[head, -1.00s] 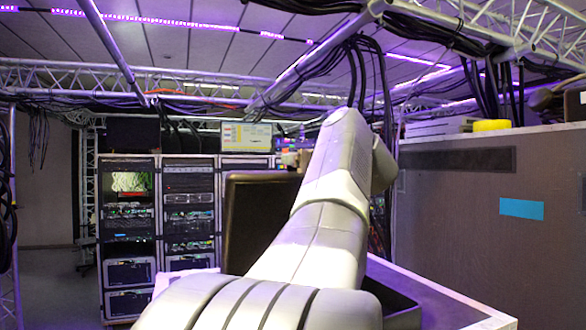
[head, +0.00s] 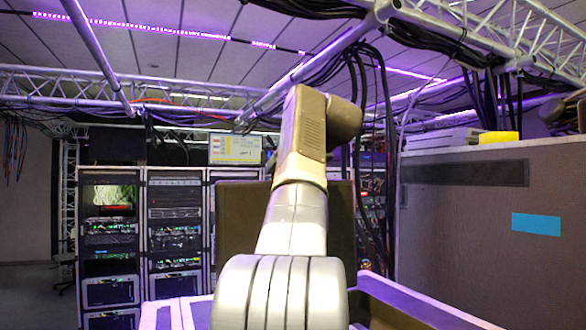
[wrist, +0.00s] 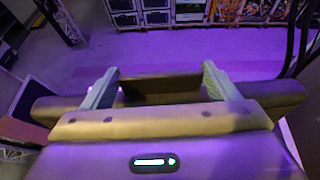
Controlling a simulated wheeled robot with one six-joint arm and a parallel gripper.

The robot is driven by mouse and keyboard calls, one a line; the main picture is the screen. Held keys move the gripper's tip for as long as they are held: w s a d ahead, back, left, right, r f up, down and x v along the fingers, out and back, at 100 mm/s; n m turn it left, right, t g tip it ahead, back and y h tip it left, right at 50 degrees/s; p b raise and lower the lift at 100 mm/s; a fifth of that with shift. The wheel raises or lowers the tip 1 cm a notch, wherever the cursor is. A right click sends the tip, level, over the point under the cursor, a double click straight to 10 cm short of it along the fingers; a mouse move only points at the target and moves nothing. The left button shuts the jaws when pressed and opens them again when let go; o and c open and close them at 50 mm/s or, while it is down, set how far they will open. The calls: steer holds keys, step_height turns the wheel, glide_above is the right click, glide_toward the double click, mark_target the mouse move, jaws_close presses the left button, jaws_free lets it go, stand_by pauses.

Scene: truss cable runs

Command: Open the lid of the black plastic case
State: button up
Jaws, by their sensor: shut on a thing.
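The dark, nearly black lid panel (head: 237,225) of the case stands raised behind my arm in the head view, its middle covered by the arm. The case's lower body cannot be told apart behind my arm. In the wrist view, the two pale fingers of my gripper (wrist: 160,84) stand apart with a dark brown piece (wrist: 160,90) between them, which appears to be part of the lid. My gripper is shut on it. In the head view the gripper is hidden by my own arm.
A pale-edged surface (head: 410,300) lies below and right of my arm. Equipment racks (head: 110,235) with a monitor (head: 235,149) stand behind. A tall grey-brown case (head: 480,240) with blue tape closes the right side. Trusses and hanging cables (head: 375,160) are overhead. Floor is open at left.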

steer(key=shift+w+a+r, duration=0.1)
steer(key=shift+r, duration=0.05)
steer(key=o, duration=1.3)
steer(key=v, duration=1.4)
